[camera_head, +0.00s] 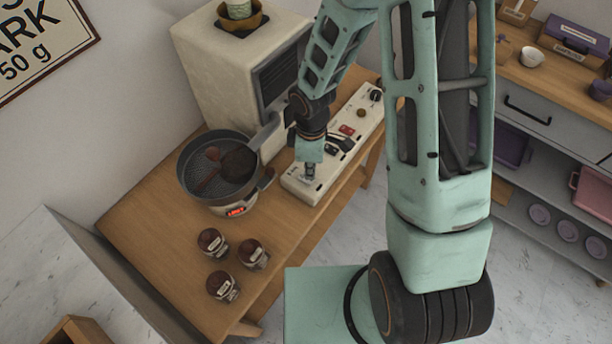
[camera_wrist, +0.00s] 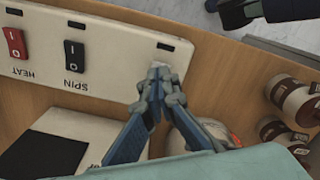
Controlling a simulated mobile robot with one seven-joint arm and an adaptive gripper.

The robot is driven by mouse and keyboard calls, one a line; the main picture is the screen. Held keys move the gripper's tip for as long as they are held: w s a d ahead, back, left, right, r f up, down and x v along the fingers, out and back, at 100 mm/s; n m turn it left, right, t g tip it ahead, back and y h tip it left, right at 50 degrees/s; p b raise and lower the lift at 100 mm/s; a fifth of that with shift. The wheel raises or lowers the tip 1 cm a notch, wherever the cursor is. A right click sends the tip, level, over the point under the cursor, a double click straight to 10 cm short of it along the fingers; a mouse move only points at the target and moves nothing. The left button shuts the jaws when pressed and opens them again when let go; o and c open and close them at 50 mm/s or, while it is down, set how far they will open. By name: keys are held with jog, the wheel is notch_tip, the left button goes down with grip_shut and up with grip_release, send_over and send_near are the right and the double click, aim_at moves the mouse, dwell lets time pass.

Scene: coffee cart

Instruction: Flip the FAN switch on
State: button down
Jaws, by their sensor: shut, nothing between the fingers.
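A white switch panel (camera_head: 358,119) lies along the table, and its near end fills the upper left of the wrist view (camera_wrist: 112,38). There I see a red HEAT switch (camera_wrist: 15,42) and a black SPIN switch (camera_wrist: 74,56), with upside-down lettering. I cannot make out a FAN label or switch; my fingers cover part of the panel's end. My gripper (camera_wrist: 160,72) is shut and empty, with its fingertips over that end, beyond the SPIN switch. In the head view my gripper (camera_head: 309,174) points down at the panel's near end. I cannot tell whether it touches.
A dark pan (camera_head: 232,184) sits on a burner with a red display (camera_head: 236,211), left of the panel. A large cream machine (camera_head: 215,63) stands behind. Three jars (camera_head: 211,241) (camera_head: 253,253) (camera_head: 222,286) stand on the table's front left. Wood (camera_head: 155,235) around them is bare.

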jog(key=shift+f+b, duration=1)
jog(key=shift+f, duration=0.15)
dwell(0.7)
jog(key=shift+r, duration=0.1)
jog(key=shift+r+p, duration=2.9)
jog(key=shift+r, duration=0.55)
